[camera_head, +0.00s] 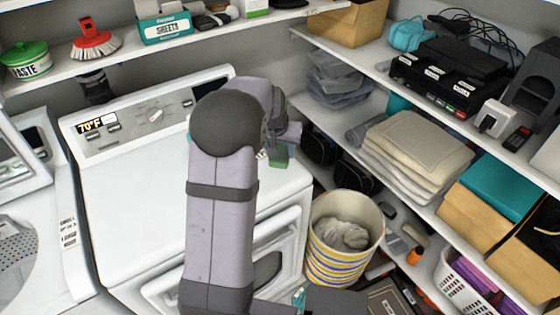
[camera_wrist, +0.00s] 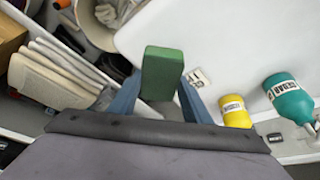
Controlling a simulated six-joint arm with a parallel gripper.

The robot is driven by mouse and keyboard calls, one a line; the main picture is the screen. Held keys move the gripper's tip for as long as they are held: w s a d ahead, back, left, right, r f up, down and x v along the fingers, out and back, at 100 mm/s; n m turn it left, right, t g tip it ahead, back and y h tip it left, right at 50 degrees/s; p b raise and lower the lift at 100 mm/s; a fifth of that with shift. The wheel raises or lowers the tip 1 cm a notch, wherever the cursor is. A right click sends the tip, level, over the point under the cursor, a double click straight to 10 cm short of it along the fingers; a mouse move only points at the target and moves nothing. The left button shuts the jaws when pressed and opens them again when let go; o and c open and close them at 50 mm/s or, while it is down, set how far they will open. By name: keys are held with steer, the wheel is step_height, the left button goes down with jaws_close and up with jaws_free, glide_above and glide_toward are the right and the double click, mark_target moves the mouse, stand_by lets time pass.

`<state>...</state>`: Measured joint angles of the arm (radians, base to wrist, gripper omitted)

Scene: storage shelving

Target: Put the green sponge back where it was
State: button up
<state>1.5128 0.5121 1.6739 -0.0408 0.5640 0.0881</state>
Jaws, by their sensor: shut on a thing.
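The green sponge (camera_wrist: 162,72) is a dark green block. It sits between the two fingers of my gripper (camera_wrist: 158,95) in the wrist view, and the gripper is shut on it. In the head view the sponge (camera_head: 279,156) shows in part below my gripper (camera_head: 284,135), at the right side of the white machine's top. My own arm hides much of the gripper and the surface around it. I cannot tell from these frames which spot the sponge came from.
In the wrist view a yellow bottle (camera_wrist: 235,112) and a teal bottle (camera_wrist: 290,98) are at the right. The white machine (camera_head: 130,190) has a broad clear top. A striped basket (camera_head: 345,250) stands beside it. Folded cloths (camera_head: 415,150) lie on the right shelf.

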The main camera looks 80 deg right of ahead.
steer(key=shift+f+p, duration=0.8)
steer(key=shift+f, duration=1.95)
steer(key=shift+f, duration=0.1)
steer(key=o, duration=1)
steer(key=shift+o, duration=0.2)
steer(key=shift+r, duration=0.2)
steer(key=b+v, duration=0.3)
steer(key=v, duration=0.9)
steer(key=shift+f, duration=0.1)
